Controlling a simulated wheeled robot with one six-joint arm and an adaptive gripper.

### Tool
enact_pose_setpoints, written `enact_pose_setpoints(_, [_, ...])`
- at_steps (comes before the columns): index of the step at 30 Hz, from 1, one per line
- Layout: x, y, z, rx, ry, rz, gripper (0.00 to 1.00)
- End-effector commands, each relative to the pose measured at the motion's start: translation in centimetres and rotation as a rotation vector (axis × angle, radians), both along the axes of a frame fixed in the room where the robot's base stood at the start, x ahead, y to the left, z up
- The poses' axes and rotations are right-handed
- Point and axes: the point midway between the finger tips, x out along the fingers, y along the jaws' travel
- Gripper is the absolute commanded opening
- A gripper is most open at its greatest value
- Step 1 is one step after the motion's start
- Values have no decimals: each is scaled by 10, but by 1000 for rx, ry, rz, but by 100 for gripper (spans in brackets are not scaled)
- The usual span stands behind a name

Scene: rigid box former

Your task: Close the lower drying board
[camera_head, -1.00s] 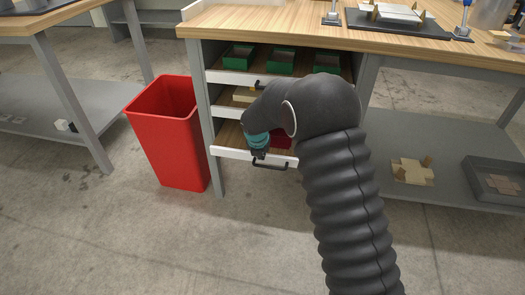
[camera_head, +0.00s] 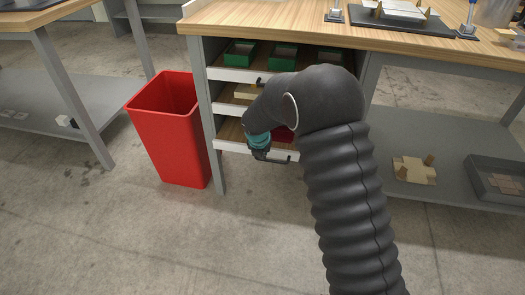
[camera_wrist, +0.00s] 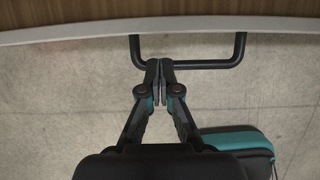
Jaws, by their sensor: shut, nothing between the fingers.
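The lower drying board (camera_head: 229,147) is the lowest of the stacked pull-out boards under the bench. It has a wooden surface, a white front and a dark bar handle (camera_head: 284,159), and stands a little out of the frame. In the wrist view, its white front edge (camera_wrist: 80,33) runs across the top, with the handle (camera_wrist: 215,64) below. My gripper (camera_head: 258,152) is at the front of this board. In the wrist view, my gripper (camera_wrist: 159,68) is shut and empty, its tips overlapping the handle's left part; contact is unclear. My arm hides the board's right side.
Above are a middle board (camera_head: 229,109) with light pieces and an upper board (camera_head: 230,75) with green trays. A red bin (camera_head: 168,135) stands close left of the bench leg. A grey lower shelf (camera_head: 440,195) with parts is at right. The floor in front is clear.

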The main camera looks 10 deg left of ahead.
Motion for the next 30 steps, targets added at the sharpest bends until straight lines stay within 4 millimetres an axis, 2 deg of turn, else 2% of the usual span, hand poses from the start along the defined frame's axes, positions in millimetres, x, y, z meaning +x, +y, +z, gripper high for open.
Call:
enact_pose_setpoints(2, [-12,0,1,0,-1,1,0])
enact_pose_setpoints(3, [-12,1,15,2,-6,-1,0])
enact_pose_setpoints(6, [-20,1,35,4,-6,-2,0])
enact_pose_setpoints(12, [-35,2,69,3,-5,-1,0])
enact_pose_setpoints(20, [-44,2,92,2,-4,0,0])
enact_pose_setpoints(23, [-51,12,90,0,-1,17,0])
enact_pose_setpoints(25, [-60,25,77,-7,10,43,0])
enact_pose_setpoints(30, [-95,70,23,-57,57,149,0])
